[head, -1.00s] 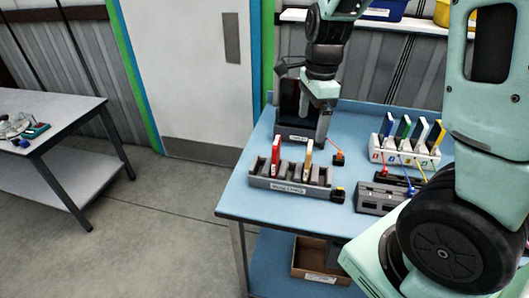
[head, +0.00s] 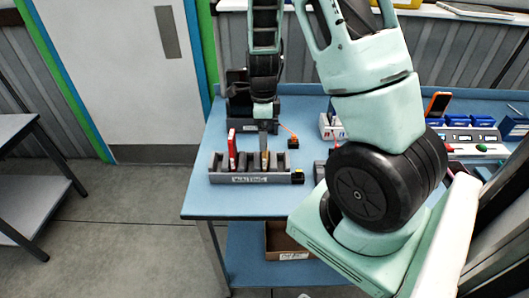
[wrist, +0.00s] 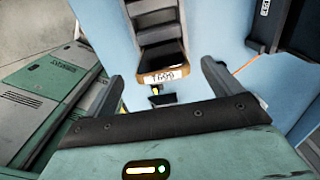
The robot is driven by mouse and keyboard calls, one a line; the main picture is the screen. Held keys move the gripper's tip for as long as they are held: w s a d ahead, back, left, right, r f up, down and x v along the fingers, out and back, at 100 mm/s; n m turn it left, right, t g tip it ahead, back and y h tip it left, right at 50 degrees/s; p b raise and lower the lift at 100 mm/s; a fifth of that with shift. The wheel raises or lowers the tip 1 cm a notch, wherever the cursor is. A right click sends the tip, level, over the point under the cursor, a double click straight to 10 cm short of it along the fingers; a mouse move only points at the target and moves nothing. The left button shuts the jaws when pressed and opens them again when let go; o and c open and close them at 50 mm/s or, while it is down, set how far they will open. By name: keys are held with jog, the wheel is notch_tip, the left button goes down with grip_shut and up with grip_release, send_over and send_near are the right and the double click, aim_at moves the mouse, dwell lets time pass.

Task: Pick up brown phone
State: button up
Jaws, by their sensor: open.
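A narrow tan-brown phone (head: 264,159) stands upright in a slot of the grey rack (head: 236,179) labelled WAITING. My gripper (head: 263,127) is above it in the head view, pointing down. In the wrist view, a tan-brown edge with a white label, apparently the phone (wrist: 160,69), lies between my two spread fingers (wrist: 163,85). The fingers look apart from it. My gripper is open and empty. Part of the phone is hidden in the rack.
A red phone (head: 232,149) stands in the same rack, left of the brown one. A yellow-and-black block (head: 298,177) sits at its right end. A dark stand (head: 238,98) is behind. An orange-edged phone (head: 438,104) stands at the right. My arm hides the table's middle.

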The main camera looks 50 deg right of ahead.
aim_at(265, 153)
jog(key=f, duration=0.2)
jog(key=f+p, duration=0.1)
jog(key=f, duration=0.2)
jog(key=shift+d+f+p, duration=0.25)
jog(key=shift+f+p, duration=0.05)
jog(key=shift+p, duration=0.05)
jog(key=shift+s, duration=0.1)
jog(key=shift+c, duration=0.3)
jog(key=c, duration=1)
